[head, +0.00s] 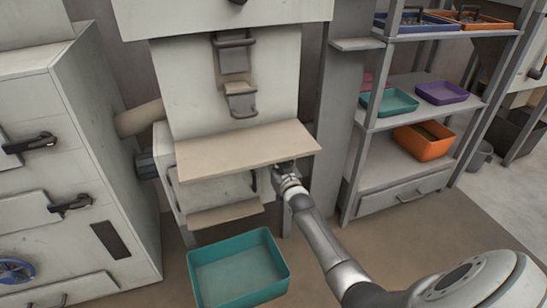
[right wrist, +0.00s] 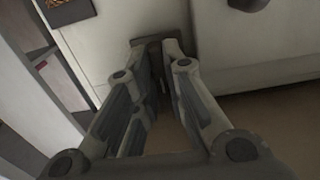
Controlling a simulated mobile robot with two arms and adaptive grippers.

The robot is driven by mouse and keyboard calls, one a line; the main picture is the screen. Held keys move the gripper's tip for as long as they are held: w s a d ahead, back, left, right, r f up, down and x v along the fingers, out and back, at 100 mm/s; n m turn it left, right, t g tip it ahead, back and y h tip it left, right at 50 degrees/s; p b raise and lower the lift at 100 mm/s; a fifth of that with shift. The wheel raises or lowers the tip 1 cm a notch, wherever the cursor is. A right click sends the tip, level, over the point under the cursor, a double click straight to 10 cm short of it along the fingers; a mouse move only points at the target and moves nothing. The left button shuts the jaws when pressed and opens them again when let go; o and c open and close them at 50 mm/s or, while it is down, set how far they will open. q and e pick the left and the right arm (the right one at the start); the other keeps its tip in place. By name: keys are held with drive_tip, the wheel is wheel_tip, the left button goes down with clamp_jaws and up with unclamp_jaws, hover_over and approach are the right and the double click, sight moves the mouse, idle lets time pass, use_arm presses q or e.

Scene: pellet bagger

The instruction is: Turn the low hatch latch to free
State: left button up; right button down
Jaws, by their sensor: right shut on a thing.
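The pale bagger machine (head: 230,80) stands in the middle of the head view, with a beige ledge (head: 245,150) across its front. My right gripper (head: 284,170) reaches in just under the right end of this ledge. In the right wrist view, its fingertips (right wrist: 157,44) are closed around a dark upright piece, the latch (right wrist: 156,62), against the pale panel. The fingers hide most of the latch, so I cannot tell how far it is turned. My left gripper is not in view.
A teal bin (head: 238,270) sits on the floor in front of the machine. A grey cabinet (head: 75,150) with dark handles stands at left. A shelf rack (head: 400,175) with several coloured trays stands at right. Floor between bin and rack is mostly clear, apart from my arm.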

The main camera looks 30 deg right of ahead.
drive_tip(key=shift+f, duration=0.1)
drive_tip(key=c, duration=1.5)
unclamp_jaws()
drive_tip(key=shift+s, duration=0.15)
drive_tip(key=v, duration=1.1)
drive_tip(key=shift+s, duration=0.4)
drive_tip(key=shift+a, duration=0.15)
